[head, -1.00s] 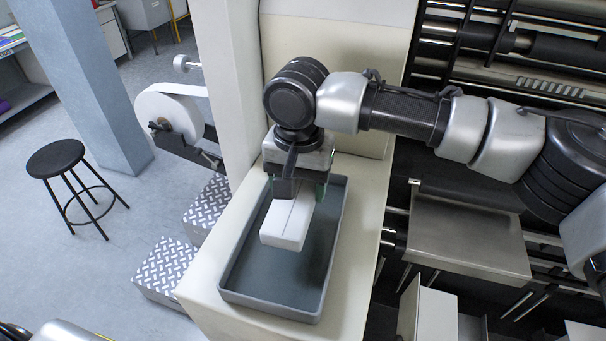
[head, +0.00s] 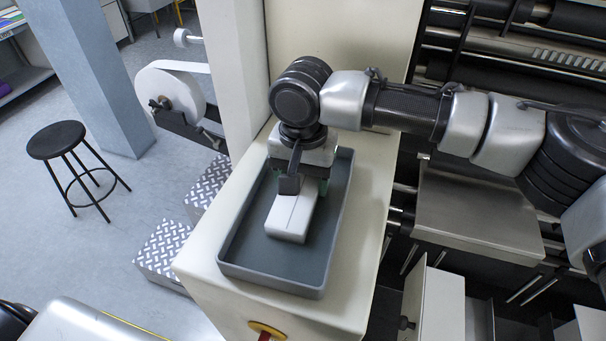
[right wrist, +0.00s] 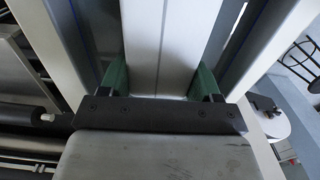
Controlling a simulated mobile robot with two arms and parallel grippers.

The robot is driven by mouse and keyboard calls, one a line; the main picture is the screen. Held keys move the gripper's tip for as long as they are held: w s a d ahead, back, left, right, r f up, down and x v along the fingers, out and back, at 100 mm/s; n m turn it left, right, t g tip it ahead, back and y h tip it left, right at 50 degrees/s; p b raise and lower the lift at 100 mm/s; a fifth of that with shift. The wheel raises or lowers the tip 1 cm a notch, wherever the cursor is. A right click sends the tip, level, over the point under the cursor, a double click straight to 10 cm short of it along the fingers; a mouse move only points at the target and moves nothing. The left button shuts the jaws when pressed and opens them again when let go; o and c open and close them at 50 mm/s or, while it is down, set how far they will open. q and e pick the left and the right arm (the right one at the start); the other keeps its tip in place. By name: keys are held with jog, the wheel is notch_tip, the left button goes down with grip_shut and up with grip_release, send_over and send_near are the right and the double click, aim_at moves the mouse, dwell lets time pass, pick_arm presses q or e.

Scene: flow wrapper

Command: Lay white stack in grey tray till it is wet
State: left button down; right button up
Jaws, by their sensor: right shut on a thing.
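The white stack (head: 290,218) is a white block with a lengthwise groove, in the head view inside the grey tray (head: 268,283). My right gripper (head: 302,188) is shut on the far part of the stack, pointing down into the tray. In the right wrist view the green-padded fingers of this gripper (right wrist: 160,85) stand on both sides of the stack (right wrist: 165,45). The stack looks low, at or close to the tray floor; I cannot tell whether it touches. Whether it is wet does not show. My left gripper is out of view.
The tray sits on a cream machine ledge (head: 205,262) with a red and yellow button (head: 266,330) on its front. A cream column stands behind. A white roll (head: 167,92), chequered steps (head: 163,250) and a black stool (head: 57,140) are at left. Dark rollers lie at right.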

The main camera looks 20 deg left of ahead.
jog(key=shift+f, duration=0.2)
dwell(0.4)
jog(key=o, duration=1)
jog(key=shift+c, duration=0.2)
notch_tip(320, 180, up, 10)
jog(key=b, duration=0.3)
jog(key=shift+r, duration=0.4)
